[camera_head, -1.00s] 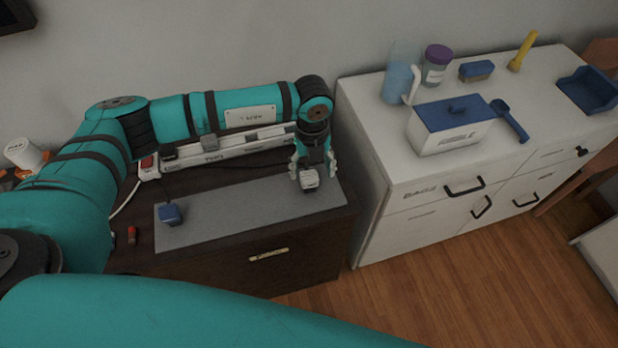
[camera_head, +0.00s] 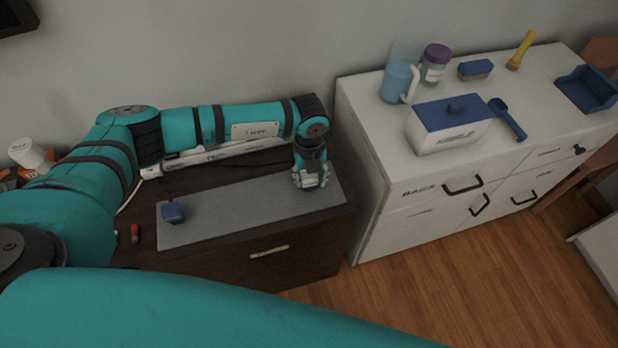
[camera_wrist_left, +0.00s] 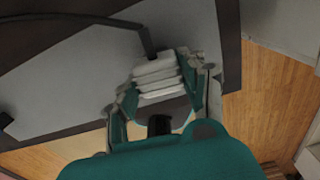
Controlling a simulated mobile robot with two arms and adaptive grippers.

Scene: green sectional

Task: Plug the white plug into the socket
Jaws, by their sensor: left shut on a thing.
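The white plug (camera_wrist_left: 157,75) is between the fingers of my left gripper (camera_wrist_left: 163,88), which is shut on it; a dark cord runs from the plug in the left wrist view. In the head view the left gripper (camera_head: 311,180) is over the right end of the grey mat (camera_head: 240,205), and the plug is mostly hidden there. The white socket strip (camera_head: 225,152) lies along the back of the dark cabinet, partly hidden behind my left arm. My right gripper is not in view.
A blue plug (camera_head: 172,212) sits on the mat's left end. A small red object (camera_head: 135,233) lies left of the mat. A white cabinet (camera_head: 375,140) stands close on the right, with a blue-lidded box (camera_head: 450,135) and a blue mug (camera_head: 396,82) on top.

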